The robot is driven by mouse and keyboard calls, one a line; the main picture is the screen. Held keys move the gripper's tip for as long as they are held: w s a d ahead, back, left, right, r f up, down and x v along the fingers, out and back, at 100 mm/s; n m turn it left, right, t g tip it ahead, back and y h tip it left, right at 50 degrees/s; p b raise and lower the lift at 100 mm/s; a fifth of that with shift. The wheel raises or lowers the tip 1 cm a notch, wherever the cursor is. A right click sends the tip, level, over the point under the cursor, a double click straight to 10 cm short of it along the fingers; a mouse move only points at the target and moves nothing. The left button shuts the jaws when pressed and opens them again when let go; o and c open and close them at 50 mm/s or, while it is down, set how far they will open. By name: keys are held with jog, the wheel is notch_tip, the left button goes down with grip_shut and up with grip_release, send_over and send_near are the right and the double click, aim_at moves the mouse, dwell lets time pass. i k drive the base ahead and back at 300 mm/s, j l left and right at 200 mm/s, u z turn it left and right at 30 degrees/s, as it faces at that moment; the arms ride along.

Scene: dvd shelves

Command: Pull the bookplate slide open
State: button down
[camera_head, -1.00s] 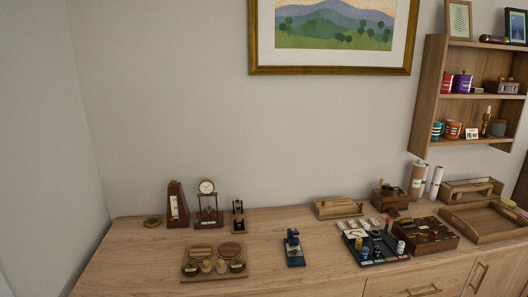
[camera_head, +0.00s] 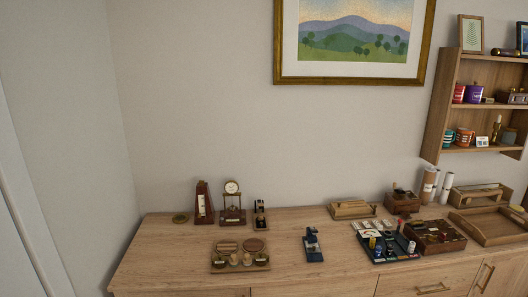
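I cannot tell for sure which thing is the bookplate slide; no label can be read at this size. A low wooden box (camera_head: 352,210) with a bar along its top lies at the back of the wooden counter (camera_head: 180,265), right of the middle. A flat wooden box with a darker patterned lid (camera_head: 434,236) lies farther right. A small dark blue device (camera_head: 312,243) stands near the counter's middle. My gripper is not in view.
A metronome (camera_head: 204,203), a small clock (camera_head: 232,203) and a wooden tray of round pieces (camera_head: 240,266) stand at left. A dark tray (camera_head: 386,258) of small items and an empty wooden tray (camera_head: 488,238) lie at right. A wall shelf (camera_head: 441,107) hangs above.

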aim_at(311, 248)
jog(key=i+j, duration=0.1)
jog(key=i, duration=0.5)
jog(key=i+j+u, duration=0.1)
jog(key=i, duration=0.5)
